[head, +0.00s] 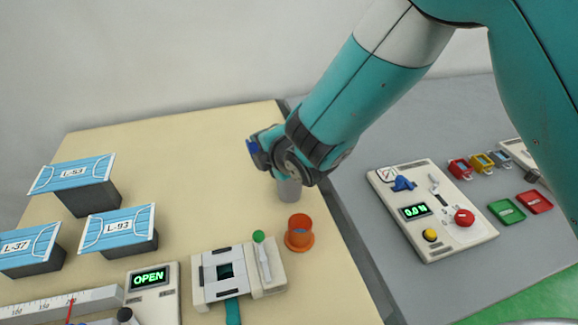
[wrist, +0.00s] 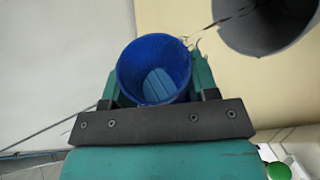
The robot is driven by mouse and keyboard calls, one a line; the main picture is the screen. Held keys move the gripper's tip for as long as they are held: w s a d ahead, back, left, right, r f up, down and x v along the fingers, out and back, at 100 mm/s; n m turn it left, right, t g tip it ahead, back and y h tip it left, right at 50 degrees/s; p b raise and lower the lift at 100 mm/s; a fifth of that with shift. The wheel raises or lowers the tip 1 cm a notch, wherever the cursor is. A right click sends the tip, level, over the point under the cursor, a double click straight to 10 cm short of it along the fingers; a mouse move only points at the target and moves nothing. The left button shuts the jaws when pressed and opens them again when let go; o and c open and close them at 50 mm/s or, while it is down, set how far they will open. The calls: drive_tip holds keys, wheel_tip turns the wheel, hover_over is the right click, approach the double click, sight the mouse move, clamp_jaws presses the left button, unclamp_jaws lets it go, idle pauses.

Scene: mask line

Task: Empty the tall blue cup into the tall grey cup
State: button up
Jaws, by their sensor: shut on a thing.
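The tall blue cup (wrist: 143,58) is held between the fingers of my gripper (wrist: 156,88) in the wrist view. Its mouth faces the camera and a lighter blue piece (wrist: 158,87) lies inside, at the bottom. In the head view only a small part of the blue cup (head: 252,154) shows beside my gripper (head: 262,152); its tilt is hard to tell. The tall grey cup (head: 289,191) stands on the cream table just below and right of my gripper, its top hidden by my wrist. The grey cup's dark mouth (wrist: 265,22) shows at the upper right of the wrist view, apart from the blue cup.
An orange cup (head: 299,232) stands just in front of the grey cup. A white device with a green-knobbed lever (head: 238,272) and an OPEN display (head: 150,279) are nearer. Masks on dark blocks (head: 74,182) are at left. A control panel (head: 430,210) is on the grey table.

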drive_tip(key=shift+d, duration=0.15)
drive_tip(key=shift+w+d+r+m+y, duration=0.2)
drive_tip(key=shift+d+m+y, duration=0.2)
drive_tip(key=shift+f+b, duration=0.4)
drive_tip(key=shift+b, duration=0.3)
drive_tip(key=shift+s+a+r, duration=0.1)
drive_tip(key=shift+r, duration=0.05)
drive_tip(key=shift+a, duration=0.15)
drive_tip(key=shift+y+b, duration=0.3)
drive_tip(key=shift+y, duration=0.1)
